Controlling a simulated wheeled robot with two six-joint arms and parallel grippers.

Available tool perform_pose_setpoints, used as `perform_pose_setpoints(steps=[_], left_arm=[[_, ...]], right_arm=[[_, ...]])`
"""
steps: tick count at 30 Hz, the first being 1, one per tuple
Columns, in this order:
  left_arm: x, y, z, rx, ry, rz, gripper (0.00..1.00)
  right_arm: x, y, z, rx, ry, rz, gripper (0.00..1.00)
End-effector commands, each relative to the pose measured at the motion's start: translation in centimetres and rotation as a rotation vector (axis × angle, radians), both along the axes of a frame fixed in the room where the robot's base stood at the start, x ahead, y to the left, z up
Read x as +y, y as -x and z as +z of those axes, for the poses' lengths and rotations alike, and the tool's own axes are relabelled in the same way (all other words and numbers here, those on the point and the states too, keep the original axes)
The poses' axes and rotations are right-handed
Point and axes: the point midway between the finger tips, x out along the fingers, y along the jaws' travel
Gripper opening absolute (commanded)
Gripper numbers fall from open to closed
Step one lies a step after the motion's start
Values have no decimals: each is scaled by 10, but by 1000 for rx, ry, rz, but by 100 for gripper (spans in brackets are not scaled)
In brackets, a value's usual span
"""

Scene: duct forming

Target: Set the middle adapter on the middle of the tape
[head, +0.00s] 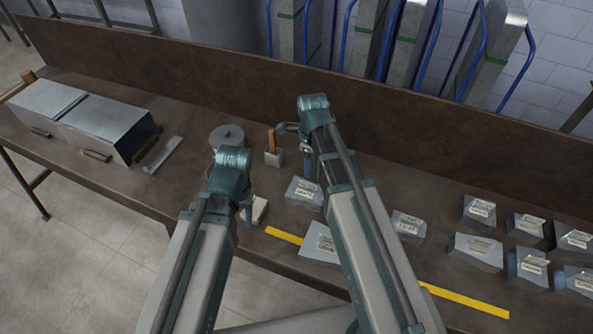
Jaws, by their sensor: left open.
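The yellow tape (465,300) runs diagonally along the front of the brown bench. My right arm hides its middle stretch. A grey metal adapter with a label (317,243) lies over the left part of the tape, partly behind my right arm. Another labelled adapter (304,193) is behind it, below my right gripper (307,165); contact is unclear and the jaws are mostly hidden. A smaller adapter (408,226) stands right of my right arm. Which adapter is the middle one is unclear.
Several more labelled metal pieces (475,250) crowd the bench's right side. A round grey object (227,137) and a wooden-handled tool (272,143) stand behind my grippers. Metal boxes (105,125) are at left. A raised board (230,75) closes the bench's back.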

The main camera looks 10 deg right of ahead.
Motion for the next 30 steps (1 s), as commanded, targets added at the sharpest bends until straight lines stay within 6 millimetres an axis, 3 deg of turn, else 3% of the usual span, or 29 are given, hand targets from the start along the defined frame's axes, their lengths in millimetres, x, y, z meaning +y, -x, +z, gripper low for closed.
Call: perform_pose_setpoints(steps=[4, 14, 30], left_arm=[[0, 0, -1, 0, 0, 0, 50], [0, 0, -12, 0, 0, 0, 50], [0, 0, -87, 0, 0, 0, 50]], right_arm=[[-4, -4, -1, -2, -3, -76, 40], [-4, -4, -12, -2, -3, -79, 40], [-4, -4, -87, -2, -3, -77, 40]])
